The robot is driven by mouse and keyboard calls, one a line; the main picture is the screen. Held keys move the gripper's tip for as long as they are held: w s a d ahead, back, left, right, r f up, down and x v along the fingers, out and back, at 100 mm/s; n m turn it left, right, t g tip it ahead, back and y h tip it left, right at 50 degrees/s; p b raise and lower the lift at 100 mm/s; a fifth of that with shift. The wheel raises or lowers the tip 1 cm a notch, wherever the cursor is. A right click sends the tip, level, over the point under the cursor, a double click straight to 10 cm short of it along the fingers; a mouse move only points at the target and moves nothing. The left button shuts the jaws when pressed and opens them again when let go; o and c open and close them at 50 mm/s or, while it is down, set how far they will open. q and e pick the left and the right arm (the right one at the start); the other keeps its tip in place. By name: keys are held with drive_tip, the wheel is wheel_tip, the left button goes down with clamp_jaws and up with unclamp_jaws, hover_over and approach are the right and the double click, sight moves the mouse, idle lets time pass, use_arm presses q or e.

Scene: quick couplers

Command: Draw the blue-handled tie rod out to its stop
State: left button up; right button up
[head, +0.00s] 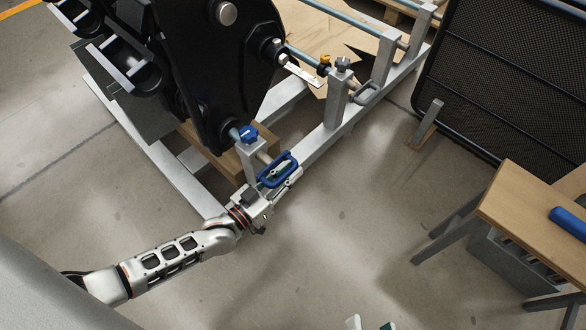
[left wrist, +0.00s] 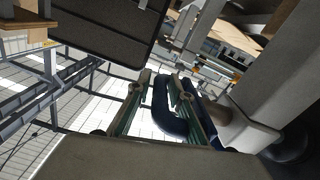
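The blue handle (head: 271,178) of the tie rod is a closed loop at the near end of the frame, beside a grey post (head: 252,158). My left gripper (head: 284,177) is at this handle. In the left wrist view, its green-padded fingers (left wrist: 160,108) stand apart, with the blue handle (left wrist: 163,112) between them. A bright gap shows between the handle and the left finger; contact on the right side is unclear. Two small tips, white and green, at the bottom edge of the head view appear to be my right gripper (head: 371,324), with the tips apart and the rest cut off.
A blue knob (head: 248,134) tops the near post. A grey handle (head: 369,92) and dark knob (head: 343,64) are farther along the frame. A black coupler (head: 215,70) stands at upper left, a mesh panel (head: 510,75) and wooden table (head: 530,215) at right. Floor between is clear.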

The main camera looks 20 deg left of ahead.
use_arm(q)
drive_tip(key=shift+w+d, duration=0.2)
drive_tip(key=shift+w, duration=0.35)
use_arm(e)
drive_tip(key=shift+a, duration=0.15)
use_arm(q)
clamp_jaws()
drive_tip(key=shift+d, duration=0.1)
